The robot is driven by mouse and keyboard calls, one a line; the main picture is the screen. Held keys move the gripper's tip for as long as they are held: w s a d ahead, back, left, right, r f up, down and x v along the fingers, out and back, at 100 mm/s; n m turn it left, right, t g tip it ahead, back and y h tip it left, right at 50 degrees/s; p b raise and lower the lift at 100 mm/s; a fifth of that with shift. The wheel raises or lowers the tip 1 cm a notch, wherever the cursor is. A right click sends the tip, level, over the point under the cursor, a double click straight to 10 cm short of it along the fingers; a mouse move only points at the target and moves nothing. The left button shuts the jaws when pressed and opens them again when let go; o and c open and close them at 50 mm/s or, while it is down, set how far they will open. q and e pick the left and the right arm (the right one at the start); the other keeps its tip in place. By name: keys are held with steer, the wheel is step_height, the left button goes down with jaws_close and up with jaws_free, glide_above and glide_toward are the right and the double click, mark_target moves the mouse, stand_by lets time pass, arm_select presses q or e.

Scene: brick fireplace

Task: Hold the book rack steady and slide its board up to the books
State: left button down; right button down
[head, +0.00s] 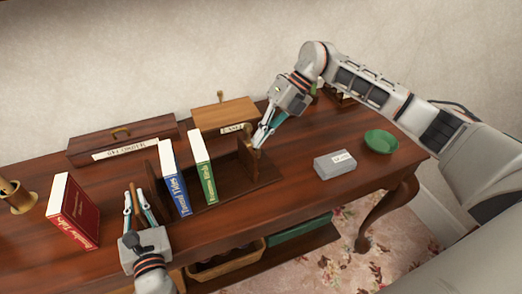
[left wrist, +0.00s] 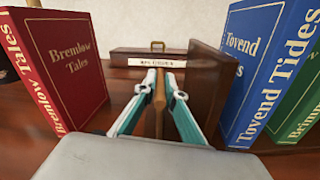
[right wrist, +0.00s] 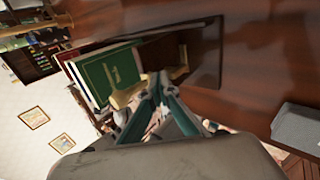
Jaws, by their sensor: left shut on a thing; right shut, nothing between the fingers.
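The dark wooden book rack (head: 225,188) stands on the desk with a blue book (head: 175,178) and a green book (head: 202,166) upright in it. The blue book is near the left end panel (left wrist: 212,88). The board (head: 247,157) stands at the right, with a gap between it and the green book. My left gripper (head: 135,198) is shut on a thin wooden upright piece (left wrist: 159,108) just outside the left end panel. My right gripper (head: 260,148) is shut and empty at the board's right side; whether it touches is unclear. It also shows in the right wrist view (right wrist: 156,88).
A red book (head: 74,212) stands left of my left gripper, near a brass cup (head: 16,197). Wooden boxes (head: 122,139) (head: 225,114) stand behind the rack. A grey box (head: 335,165) and a green bowl (head: 381,141) lie to the right.

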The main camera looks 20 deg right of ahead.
steer(key=shift+s+a, duration=0.15)
steer(key=shift+a, duration=1.2)
steer(key=shift+s+a, duration=0.2)
steer(key=shift+a, duration=1.75)
steer(key=shift+s+a, duration=0.2)
steer(key=shift+a, duration=1.7)
steer(key=shift+s+a, duration=0.2)
steer(key=shift+a, duration=1.85)
